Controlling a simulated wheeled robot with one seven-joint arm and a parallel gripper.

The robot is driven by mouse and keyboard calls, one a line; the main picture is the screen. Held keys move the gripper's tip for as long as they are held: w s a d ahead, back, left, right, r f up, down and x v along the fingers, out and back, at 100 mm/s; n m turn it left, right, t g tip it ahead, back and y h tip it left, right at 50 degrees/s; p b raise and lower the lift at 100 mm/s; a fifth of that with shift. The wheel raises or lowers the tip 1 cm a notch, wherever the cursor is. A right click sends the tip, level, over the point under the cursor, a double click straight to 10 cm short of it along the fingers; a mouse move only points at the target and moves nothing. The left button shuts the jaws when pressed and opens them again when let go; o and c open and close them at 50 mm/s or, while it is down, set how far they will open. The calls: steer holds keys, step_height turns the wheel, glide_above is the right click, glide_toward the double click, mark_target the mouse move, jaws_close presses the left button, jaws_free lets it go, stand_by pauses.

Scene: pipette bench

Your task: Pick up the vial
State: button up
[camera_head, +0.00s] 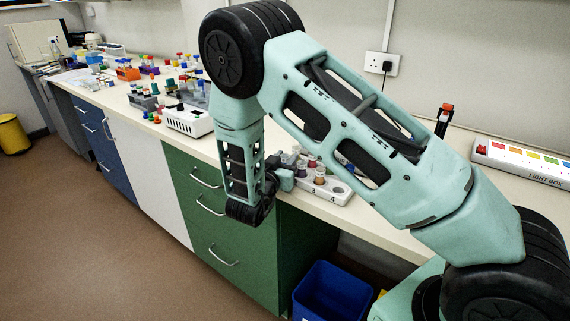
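Several small vials (320,175) with dark red, purple and brownish contents or caps stand in a white numbered rack (340,194) near the bench's front edge. Which one is the task's vial I cannot tell. My gripper (288,178) is at the end of the arm, just left of this rack, at about bench-top height. It is small in the picture and its fingers are not clear, so I cannot tell whether it is open or touches a vial. My forearm hides part of the bench behind the rack.
Coloured tube racks and a white device (188,121) crowd the bench further left. A light box (525,164) lies at the right, with a black and orange item (445,120) near it. A blue bin (333,293) stands below the bench.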

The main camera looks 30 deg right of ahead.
steer(key=shift+c, duration=0.3)
jaws_close()
step_height(320, 180, up, 10)
steer(key=shift+b, duration=0.35)
